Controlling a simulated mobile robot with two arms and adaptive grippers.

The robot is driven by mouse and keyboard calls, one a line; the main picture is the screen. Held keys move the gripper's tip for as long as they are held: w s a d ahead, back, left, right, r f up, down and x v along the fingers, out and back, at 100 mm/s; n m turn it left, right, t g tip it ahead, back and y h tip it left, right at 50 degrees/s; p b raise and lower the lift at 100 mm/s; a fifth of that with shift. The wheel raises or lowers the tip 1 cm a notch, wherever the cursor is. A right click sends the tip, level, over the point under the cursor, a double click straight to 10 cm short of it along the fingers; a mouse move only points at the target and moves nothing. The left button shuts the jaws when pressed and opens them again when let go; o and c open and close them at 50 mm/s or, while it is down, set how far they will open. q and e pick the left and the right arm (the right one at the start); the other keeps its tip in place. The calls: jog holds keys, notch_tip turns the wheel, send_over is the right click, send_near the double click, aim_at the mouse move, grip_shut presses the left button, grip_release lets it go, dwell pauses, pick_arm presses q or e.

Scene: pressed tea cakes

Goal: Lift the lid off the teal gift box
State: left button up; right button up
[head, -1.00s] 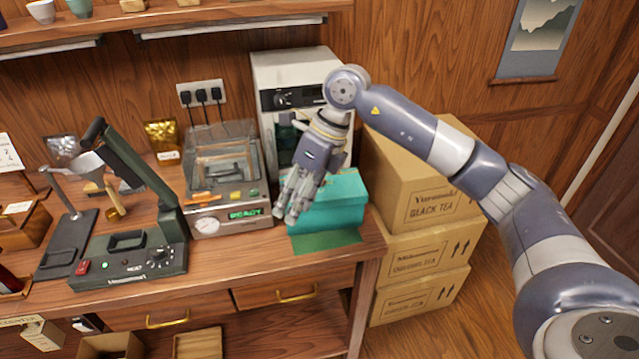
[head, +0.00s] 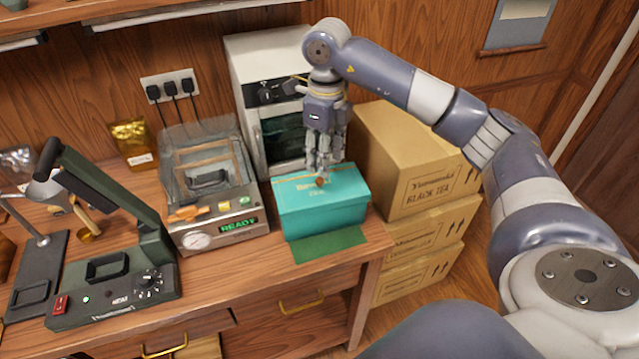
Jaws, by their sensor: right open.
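The teal gift box (head: 325,219) sits near the right end of the wooden counter. Its lid (head: 345,183) is on, with gold lettering and a small reddish-brown knob or seal (head: 320,181) on top. My right gripper (head: 323,172) points down just above the lid, its open fingers close to the reddish-brown piece. I cannot tell whether the fingertips touch it. My left gripper is not in view.
A green mat (head: 330,246) lies in front of the box. A sealing machine (head: 208,190) with a "READY" display stands to the left, and a white appliance (head: 265,95) stands behind. Stacked cartons (head: 425,190) are at the right. A dark green heat sealer (head: 115,265) is at the left.

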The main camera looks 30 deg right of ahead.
aim_at(320, 179)
jog(key=shift+f, duration=0.35)
jog(key=shift+w+a+f, duration=0.1)
jog(key=shift+w+f, duration=0.1)
jog(key=shift+f, duration=0.05)
jog(key=f+p, duration=0.2)
jog(key=f, duration=0.2)
jog(key=shift+w+a+f+p, duration=0.1)
jog(key=shift+w+a+p, duration=0.2)
jog(key=shift+p, duration=0.1)
jog(key=shift+f, duration=0.4)
jog(key=shift+c, duration=0.6)
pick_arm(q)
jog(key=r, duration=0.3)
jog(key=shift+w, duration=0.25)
pick_arm(e)
grip_shut()
